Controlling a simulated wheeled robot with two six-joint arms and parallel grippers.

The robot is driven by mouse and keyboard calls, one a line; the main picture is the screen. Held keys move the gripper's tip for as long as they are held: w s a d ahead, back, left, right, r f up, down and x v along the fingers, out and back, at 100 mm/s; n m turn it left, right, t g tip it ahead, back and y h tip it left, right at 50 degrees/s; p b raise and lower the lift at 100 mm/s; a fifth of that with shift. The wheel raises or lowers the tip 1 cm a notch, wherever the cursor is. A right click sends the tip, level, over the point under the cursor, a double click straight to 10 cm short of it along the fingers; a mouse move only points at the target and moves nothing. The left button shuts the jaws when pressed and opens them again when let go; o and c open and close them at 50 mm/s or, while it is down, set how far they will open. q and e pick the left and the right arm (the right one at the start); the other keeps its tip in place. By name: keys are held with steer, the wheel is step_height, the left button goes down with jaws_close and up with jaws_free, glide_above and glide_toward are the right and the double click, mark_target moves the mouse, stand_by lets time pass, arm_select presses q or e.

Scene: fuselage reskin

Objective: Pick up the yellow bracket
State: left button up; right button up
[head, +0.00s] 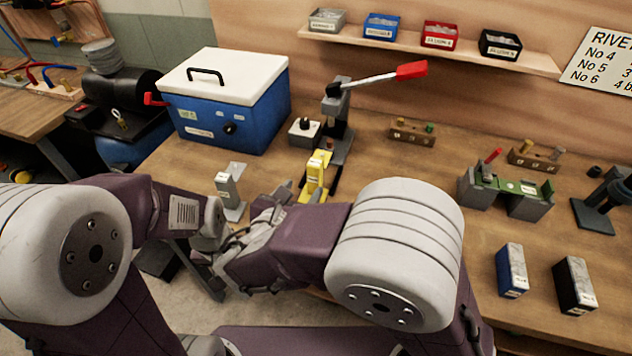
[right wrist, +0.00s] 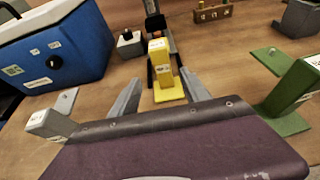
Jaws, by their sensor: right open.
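The yellow bracket (head: 315,178) stands upright on the wooden bench, in front of the lever press. In the right wrist view the yellow bracket (right wrist: 162,70) is ahead, roughly centred between my fingers. My right gripper (right wrist: 160,80) is open and empty, with one finger on each side of the bracket's near end. In the head view my right gripper (head: 284,190) is largely hidden by my own arm. Contact with the bracket cannot be told. My left arm reaches in from the left, but I cannot make out its gripper.
A grey bracket (head: 231,190) stands left of the yellow one. A green bracket (right wrist: 290,100) stands to the right in the wrist view. The lever press (head: 338,120) is close behind. A blue box (head: 228,112) with a white lid is back left. Blue (head: 511,270) and black (head: 574,286) blocks stand right.

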mark_target(313, 178)
steer(key=x, duration=0.8)
steer(key=shift+w+d+f+b, duration=0.1)
steer(key=shift+w+d+b, duration=0.1)
steer(key=shift+d+b, duration=0.15)
steer(key=shift+s+a, duration=0.1)
steer(key=shift+s, duration=0.05)
steer(key=c, duration=0.4)
jaws_close()
